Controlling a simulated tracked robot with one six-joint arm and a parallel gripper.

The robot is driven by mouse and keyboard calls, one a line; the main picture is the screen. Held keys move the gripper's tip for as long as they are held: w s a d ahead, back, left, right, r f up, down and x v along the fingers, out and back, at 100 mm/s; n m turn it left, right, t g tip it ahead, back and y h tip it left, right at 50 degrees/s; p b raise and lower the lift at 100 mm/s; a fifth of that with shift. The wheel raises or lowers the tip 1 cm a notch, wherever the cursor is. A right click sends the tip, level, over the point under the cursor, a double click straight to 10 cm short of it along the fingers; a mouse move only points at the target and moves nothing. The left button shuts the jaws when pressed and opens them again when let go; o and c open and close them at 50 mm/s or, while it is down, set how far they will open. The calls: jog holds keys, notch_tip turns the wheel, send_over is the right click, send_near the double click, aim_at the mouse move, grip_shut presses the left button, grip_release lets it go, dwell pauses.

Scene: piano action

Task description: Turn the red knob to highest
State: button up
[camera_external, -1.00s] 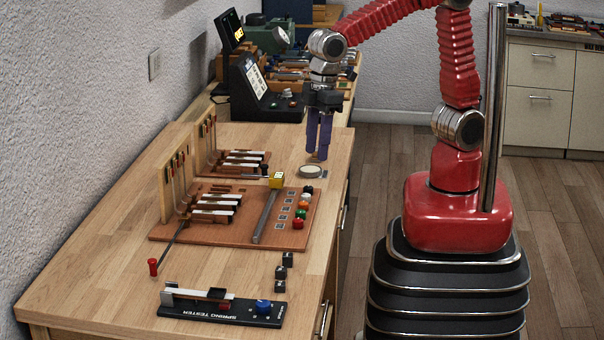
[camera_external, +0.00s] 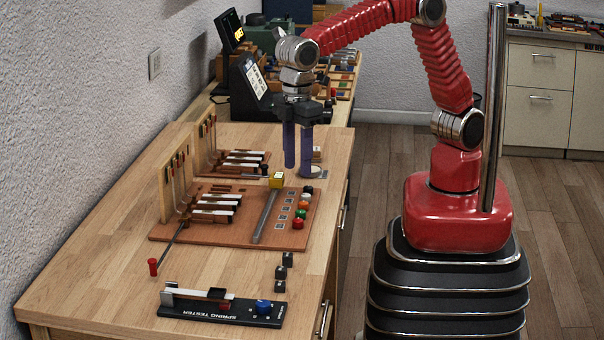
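A column of coloured knobs stands along the right side of the brown board (camera_external: 200,236). The red knob (camera_external: 298,223) is at its near end, below the green knob (camera_external: 300,214). Small square panels lie to their left; their markings are too small to read. My gripper (camera_external: 298,169) points down with its two purple fingers apart and nothing between them. It is in the air near the far end of the board, beyond the knobs and apart from the red knob. Which way the red knob is set cannot be told.
A yellow block (camera_external: 277,180) tops a grey bar on the board. A red-tipped rod (camera_external: 152,266) sticks out front left. A round pale disc (camera_external: 314,171) lies by the right edge. Bare table is at left.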

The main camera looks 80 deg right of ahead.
aim_at(298, 219)
jog(key=shift+f, duration=0.15)
notch_tip(298, 219, down, 14)
jog(key=shift+r, duration=0.2)
dwell(0.5)
jog(key=shift+c, duration=0.3)
grip_shut()
